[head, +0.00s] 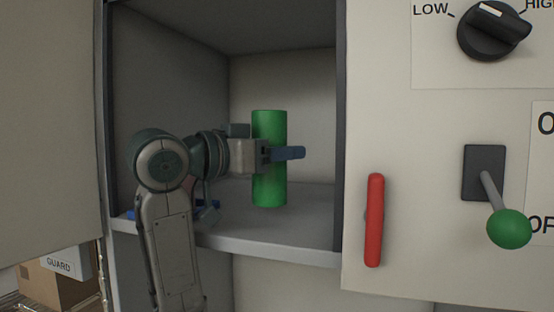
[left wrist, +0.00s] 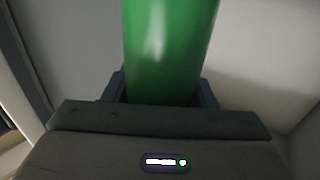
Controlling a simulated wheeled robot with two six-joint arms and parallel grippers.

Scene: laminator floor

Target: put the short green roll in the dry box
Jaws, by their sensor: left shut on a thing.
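The short green roll (head: 269,187) stands upright inside the open dry box (head: 318,198), a grey-walled compartment. My left gripper (head: 279,153) reaches in from the left and is shut on the roll around its middle. The roll's lower end is at the shelf; I cannot tell whether it touches or hangs just above it. In the left wrist view the roll (left wrist: 170,45) rises between the two fingers. My right gripper is not in view.
A red handle (head: 374,220) is on the panel right of the opening. Further right are a dial (head: 493,29) and a lever with a green knob (head: 508,229). A large pale panel (head: 48,130) stands at the left, with a cardboard box (head: 58,285) below. Shelf room is free right of the roll.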

